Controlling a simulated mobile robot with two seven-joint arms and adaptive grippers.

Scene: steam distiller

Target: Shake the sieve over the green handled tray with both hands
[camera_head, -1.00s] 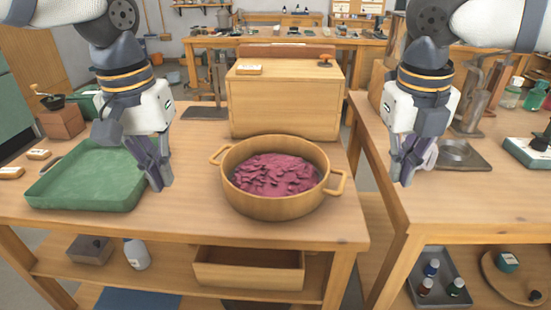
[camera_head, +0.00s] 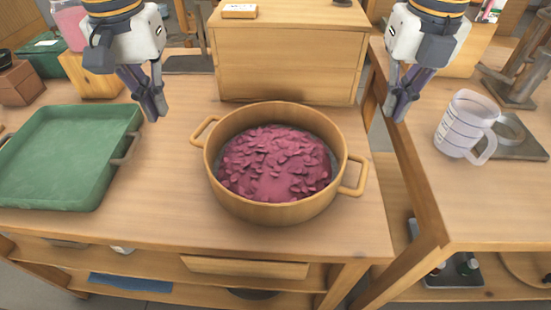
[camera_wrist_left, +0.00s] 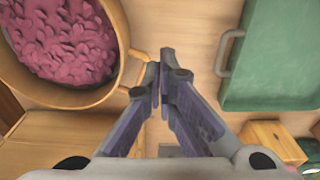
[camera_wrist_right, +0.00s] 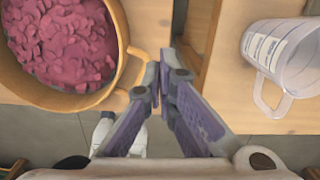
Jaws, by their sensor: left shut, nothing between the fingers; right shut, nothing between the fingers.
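The sieve (camera_head: 272,211) is a round wooden pan with two side handles, full of dark pink petals (camera_head: 275,165). It stands upright on the left table, and it also shows in the left wrist view (camera_wrist_left: 122,45) and the right wrist view (camera_wrist_right: 122,40). The green handled tray (camera_head: 60,160) lies to its left; one handle shows on its right side. My left gripper (camera_head: 154,115) is shut and empty above the table, between tray and sieve, behind the sieve's left handle. My right gripper (camera_head: 394,115) is shut and empty, to the right of and behind the right handle (camera_head: 354,176).
A wooden box (camera_head: 285,60) stands behind the sieve. A clear measuring jug (camera_head: 466,125) stands on the right table (camera_head: 490,205), with a gap between the tables. The left table's front strip (camera_head: 170,215) is clear.

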